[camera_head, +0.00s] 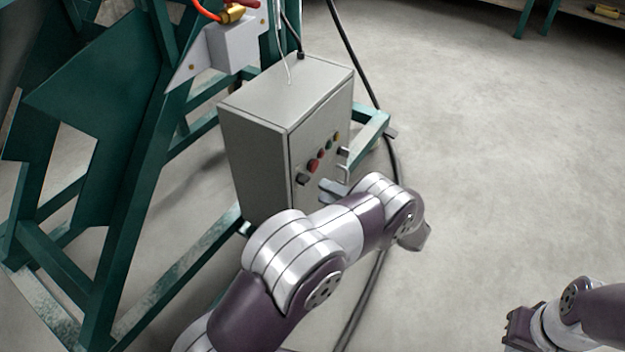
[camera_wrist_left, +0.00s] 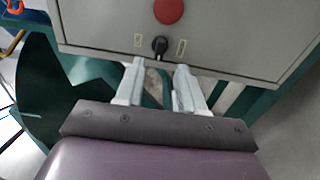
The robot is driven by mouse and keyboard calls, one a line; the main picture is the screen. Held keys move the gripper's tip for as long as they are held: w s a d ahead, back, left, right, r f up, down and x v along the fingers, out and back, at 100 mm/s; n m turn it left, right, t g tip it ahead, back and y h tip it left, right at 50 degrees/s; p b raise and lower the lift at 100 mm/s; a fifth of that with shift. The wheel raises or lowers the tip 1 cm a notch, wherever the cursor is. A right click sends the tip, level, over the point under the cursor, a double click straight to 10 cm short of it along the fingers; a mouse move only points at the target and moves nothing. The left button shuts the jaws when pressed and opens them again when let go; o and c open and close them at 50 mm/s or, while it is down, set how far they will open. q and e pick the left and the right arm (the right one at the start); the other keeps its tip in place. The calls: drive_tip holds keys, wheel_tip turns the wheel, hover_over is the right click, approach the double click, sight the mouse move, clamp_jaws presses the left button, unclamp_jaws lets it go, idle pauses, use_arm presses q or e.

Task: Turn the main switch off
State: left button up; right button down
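The main switch, a black rotary knob (camera_wrist_left: 160,45), is on the grey control box's front, below a round red button (camera_wrist_left: 168,10), in the left wrist view. Small labels flank the knob. My left gripper (camera_wrist_left: 158,72) is open, its two pale fingers apart and nothing between them. Its fingertips are just short of the knob, one to each side in the picture. In the head view the left gripper (camera_head: 337,178) is in front of the control box (camera_head: 258,158), partly hidden by my arm. My right gripper (camera_head: 514,328) is low at the right, its fingers unclear.
Several coloured buttons run along the box front. A green steel frame (camera_head: 125,190) stands left of and behind the box. A dark cable (camera_head: 365,80) runs down past the box to the floor. The concrete floor (camera_head: 480,130) at right is mostly clear.

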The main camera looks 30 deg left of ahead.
use_arm(q)
drive_tip(key=d+p, duration=0.1)
drive_tip(key=d, duration=0.6)
drive_tip(key=shift+s, duration=0.25)
